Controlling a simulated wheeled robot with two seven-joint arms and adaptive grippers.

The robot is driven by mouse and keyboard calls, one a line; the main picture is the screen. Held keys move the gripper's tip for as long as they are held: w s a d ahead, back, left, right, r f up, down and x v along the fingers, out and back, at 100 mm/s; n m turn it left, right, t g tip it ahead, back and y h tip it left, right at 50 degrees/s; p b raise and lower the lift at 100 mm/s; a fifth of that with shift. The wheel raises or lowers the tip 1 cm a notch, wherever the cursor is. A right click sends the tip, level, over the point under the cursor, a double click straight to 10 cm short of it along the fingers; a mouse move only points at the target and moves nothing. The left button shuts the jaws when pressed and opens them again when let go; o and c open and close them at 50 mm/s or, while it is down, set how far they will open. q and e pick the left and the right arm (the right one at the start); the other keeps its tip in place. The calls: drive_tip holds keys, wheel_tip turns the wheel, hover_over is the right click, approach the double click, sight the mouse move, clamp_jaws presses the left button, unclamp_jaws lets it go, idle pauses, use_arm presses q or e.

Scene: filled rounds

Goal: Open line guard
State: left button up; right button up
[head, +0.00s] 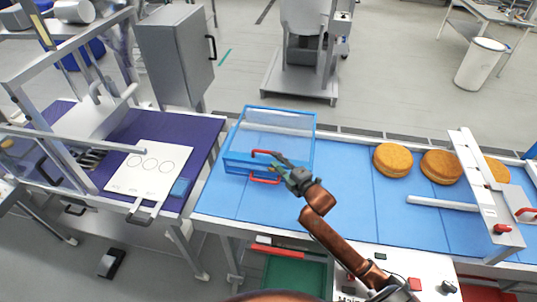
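The line guard (274,114) is a clear box with a blue frame over the blue conveyor, left of the middle of the head view. Red handles show at its front: an upper one (262,152) and a lower one (264,181). My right gripper (274,163) is at the front right of the guard, close to the handles. Its fingers are small and overlap the guard, so I cannot tell whether they touch a handle or how far apart they are. How far the guard is raised is hard to tell. My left gripper is not in view.
Several round golden cakes (392,160) lie on the belt (345,200) to the right, near a white bridge-like frame (470,170). A white sheet with three circles (150,168) lies on the purple surface at left. A control panel (395,272) is at the front.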

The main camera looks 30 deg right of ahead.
sight(267, 153)
drive_tip(key=x, duration=0.7)
drive_tip(key=shift+w+p, duration=0.15)
drive_tip(key=shift+p, duration=0.15)
drive_tip(key=shift+c, duration=0.7)
clamp_jaws()
